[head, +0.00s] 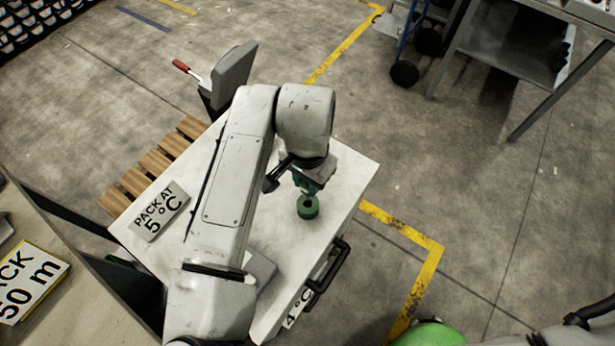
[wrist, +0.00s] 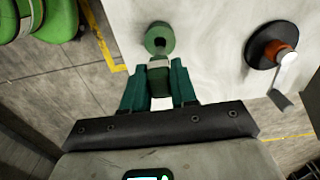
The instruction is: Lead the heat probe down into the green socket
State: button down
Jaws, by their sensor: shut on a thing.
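The green socket (head: 308,207) is a short round block with a dark hole in its top, on the white chest top (head: 345,172). In the wrist view the socket (wrist: 160,38) lies just beyond my fingertips, its hole uncovered. My gripper (head: 308,187) is above the socket in the head view. Its green fingers (wrist: 158,76) are shut on a small grey-and-green piece, which I take to be the heat probe (wrist: 159,82). The probe's tip is hard to make out, and I cannot tell its height above the hole.
A black disc with an orange knob and metal lever (wrist: 270,45) stands on the top, right of the socket in the wrist view. A sign reading "PACK AT 5 °C" (head: 160,211) lies at the left. A black handle (head: 328,272) juts from the chest's side.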

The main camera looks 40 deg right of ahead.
aim_at(307, 199)
jog(key=shift+f+b, duration=1.55)
jog(key=shift+f, duration=0.95)
jog(key=c, duration=0.8)
grip_release()
notch_tip(307, 199, up, 11)
jog(key=shift+f, duration=0.1)
jog(key=shift+d, duration=0.1)
